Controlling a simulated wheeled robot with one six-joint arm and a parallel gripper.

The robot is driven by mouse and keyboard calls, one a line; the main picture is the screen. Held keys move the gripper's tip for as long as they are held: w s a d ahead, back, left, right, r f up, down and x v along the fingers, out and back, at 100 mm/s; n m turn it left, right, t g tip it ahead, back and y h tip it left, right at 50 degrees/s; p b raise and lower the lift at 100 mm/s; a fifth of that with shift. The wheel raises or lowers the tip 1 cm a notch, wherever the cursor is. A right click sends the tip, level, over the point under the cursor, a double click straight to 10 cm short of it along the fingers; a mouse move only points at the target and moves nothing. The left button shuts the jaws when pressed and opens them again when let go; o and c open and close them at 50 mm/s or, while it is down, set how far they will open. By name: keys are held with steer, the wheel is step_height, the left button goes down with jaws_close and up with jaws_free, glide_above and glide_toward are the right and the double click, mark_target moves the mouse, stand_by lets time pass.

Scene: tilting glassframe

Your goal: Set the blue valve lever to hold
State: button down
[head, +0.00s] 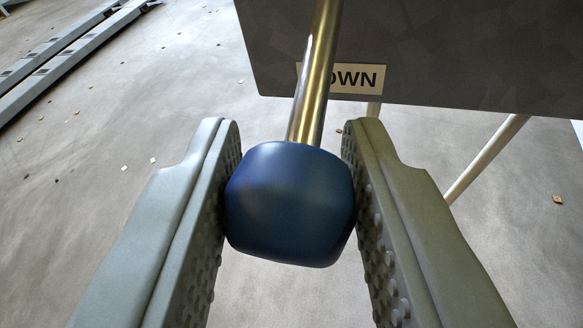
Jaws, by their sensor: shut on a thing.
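The blue valve lever shows as a rounded blue knob (290,205) on the end of a brass-coloured metal rod (318,80). The rod runs up and out of the top of the view. My gripper (291,185) has one finger on each side of the knob, and both studded pads touch it. It is shut on the knob. A dark panel (430,50) stands behind the rod. The lever's pivot and any hold mark are out of view.
Pale metal legs (486,158) stand below the panel at the right. Long grey rails (65,60) lie on the floor at the upper left. The grey floor (130,140) has small scattered chips and is otherwise open at the left.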

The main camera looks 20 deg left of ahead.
mark_target(277, 185)
steer(key=shift+s+r+g, duration=0.2)
steer(key=shift+r+g, duration=0.7)
steer(key=shift+r, duration=0.7)
steer(key=c, duration=1.1)
jaws_free()
steer(key=shift+s, duration=0.1)
steer(key=v, duration=1.7)
steer(key=shift+s+a, duration=0.15)
